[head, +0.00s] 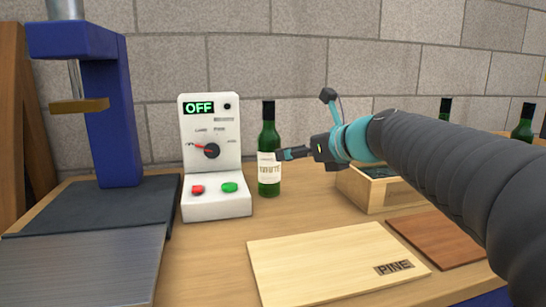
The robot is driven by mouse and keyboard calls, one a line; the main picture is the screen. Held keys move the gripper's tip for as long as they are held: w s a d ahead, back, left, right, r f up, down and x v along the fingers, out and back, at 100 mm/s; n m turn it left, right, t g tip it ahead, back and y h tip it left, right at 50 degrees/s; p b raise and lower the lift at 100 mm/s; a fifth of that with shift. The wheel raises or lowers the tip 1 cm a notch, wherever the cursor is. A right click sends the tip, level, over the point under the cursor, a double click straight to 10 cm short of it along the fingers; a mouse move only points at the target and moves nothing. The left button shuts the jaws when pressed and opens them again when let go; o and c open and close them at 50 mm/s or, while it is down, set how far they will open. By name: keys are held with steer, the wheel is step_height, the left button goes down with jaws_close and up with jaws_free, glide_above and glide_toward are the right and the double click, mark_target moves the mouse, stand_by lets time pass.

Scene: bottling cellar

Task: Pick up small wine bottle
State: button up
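The small wine bottle (268,174) is green with a black top and a white label. It stands upright on the wooden table, just right of the white control box. My gripper (283,154) reaches in from the right at the height of the label. Its fingertips meet the bottle's right edge in the picture. I cannot tell whether they touch it or stand around it, or whether the fingers are open or shut.
The white control box (213,152) reads OFF and has a dial and red and green buttons. A pine board (330,262), a brown board (440,238) and a wooden box (374,190) lie right. A blue press (107,110) stands left. More bottles (524,123) stand far right.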

mark_target(269, 157)
steer(key=shift+f+x, duration=0.15)
steer(key=shift+x, duration=2.9)
steer(key=shift+f+x, duration=0.2)
steer(key=shift+x, duration=2.85)
steer(key=shift+s+d, duration=0.1)
steer(key=shift+c, duration=0.3)
steer(key=c, duration=1.6)
steer(key=shift+r, duration=0.1)
jaws_close()
steer(key=shift+r, duration=0.1)
